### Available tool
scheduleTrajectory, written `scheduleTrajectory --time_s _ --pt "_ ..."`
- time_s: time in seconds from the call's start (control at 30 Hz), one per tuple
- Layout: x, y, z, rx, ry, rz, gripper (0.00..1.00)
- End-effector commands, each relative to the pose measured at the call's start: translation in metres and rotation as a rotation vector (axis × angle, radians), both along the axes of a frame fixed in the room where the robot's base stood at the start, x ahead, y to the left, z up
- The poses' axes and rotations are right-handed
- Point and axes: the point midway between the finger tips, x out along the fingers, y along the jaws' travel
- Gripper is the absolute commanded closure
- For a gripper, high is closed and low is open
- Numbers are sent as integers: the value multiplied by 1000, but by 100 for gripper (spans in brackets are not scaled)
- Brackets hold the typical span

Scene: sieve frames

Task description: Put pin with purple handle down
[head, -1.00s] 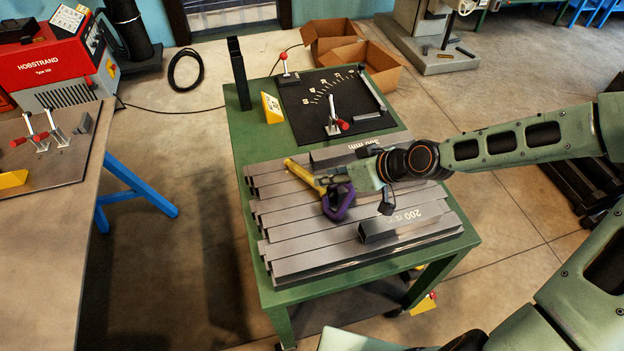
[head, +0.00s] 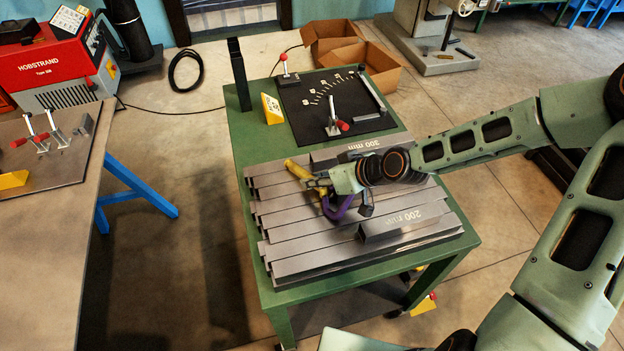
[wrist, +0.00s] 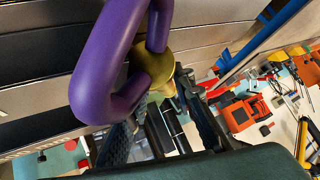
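The pin with the purple handle (head: 335,212) lies over the grey bars on the green table, its yellow shaft (head: 297,168) pointing up-left. I cannot tell whether it rests on the bars or is held just above them. My gripper (head: 312,181) reaches in from the right across the pin, its fingertips near the shaft, and covers part of the handle. In the wrist view the purple loop (wrist: 97,65) is large and close, with its yellow collar (wrist: 152,68) just in front of my dark fingers (wrist: 165,125). The shaft's contact with the fingers is hidden.
The green table (head: 240,135) carries several steel bars (head: 300,253) and a black board (head: 315,120) with toggle clamps behind. A yellow block (head: 271,108) and an upright black post (head: 239,75) stand at its far left. A brown workbench (head: 60,240) is at left.

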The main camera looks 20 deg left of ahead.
Motion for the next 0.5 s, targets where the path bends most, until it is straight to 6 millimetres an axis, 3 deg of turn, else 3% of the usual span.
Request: scheduleTrajectory --time_s 0.17,0.5 --pt "0 0 0 0 0 0 100" --pt "0 0 0 0 0 0 100"
